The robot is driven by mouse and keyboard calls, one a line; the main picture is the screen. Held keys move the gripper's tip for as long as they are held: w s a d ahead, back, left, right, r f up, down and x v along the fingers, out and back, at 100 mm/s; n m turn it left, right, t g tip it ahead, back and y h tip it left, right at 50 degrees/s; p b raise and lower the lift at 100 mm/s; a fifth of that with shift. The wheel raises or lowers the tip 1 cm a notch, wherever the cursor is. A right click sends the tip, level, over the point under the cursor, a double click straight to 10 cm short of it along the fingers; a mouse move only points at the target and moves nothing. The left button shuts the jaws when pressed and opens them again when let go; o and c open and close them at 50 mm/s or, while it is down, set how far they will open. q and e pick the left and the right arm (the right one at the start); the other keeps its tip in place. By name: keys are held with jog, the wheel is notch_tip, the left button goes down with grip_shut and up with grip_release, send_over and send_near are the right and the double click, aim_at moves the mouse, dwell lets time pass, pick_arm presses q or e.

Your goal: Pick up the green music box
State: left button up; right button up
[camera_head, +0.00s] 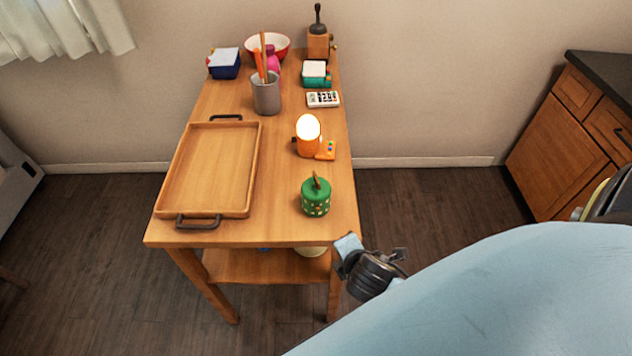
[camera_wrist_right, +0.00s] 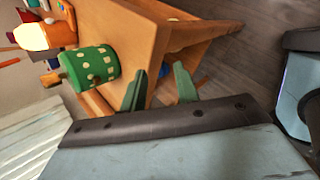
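The green music box (camera_head: 316,197) stands upright near the front right corner of the wooden table (camera_head: 290,238). It has pale spots and a brown handle on top. In the right wrist view the music box (camera_wrist_right: 90,68) appears sideways, left of the fingers and apart from them. My right gripper (camera_wrist_right: 159,72) shows there with two green fingers spread and nothing between them. My left gripper is not identifiable.
A lit orange lamp (camera_head: 308,137) stands behind the music box. An empty wooden tray (camera_head: 252,190) lies to its left. Farther back are a grey cup (camera_head: 266,97), a calculator (camera_head: 323,99) and a red bowl (camera_head: 281,46). Floor (camera_head: 440,200) right of the table is clear.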

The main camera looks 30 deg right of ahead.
jog(key=w+r+n+t+p, duration=0.1)
jog(key=w+r+n+t, duration=0.25)
jog(key=r+n, duration=0.45)
jog(key=n+t, duration=0.2)
jog(key=n, duration=0.6)
send_near(313, 174)
jog(key=shift+h, duration=0.3)
jog(key=x, duration=0.3)
jog(key=f+x, duration=0.1)
jog(key=x, duration=0.1)
jog(key=shift+w+d+f, duration=0.1)
jog(key=shift+f, duration=0.05)
jog(key=shift+x, duration=2.65)
pick_arm(q)
jog(key=shift+s+d+r, duration=0.15)
jog(key=shift+d+r, duration=0.05)
jog(key=shift+r, duration=0.4)
jog(key=shift+s+d+r, duration=0.1)
jog(key=shift+d+r, duration=0.05)
jog(key=shift+r, duration=0.45)
pick_arm(e)
jog(key=shift+c, duration=0.4)
grip_shut()
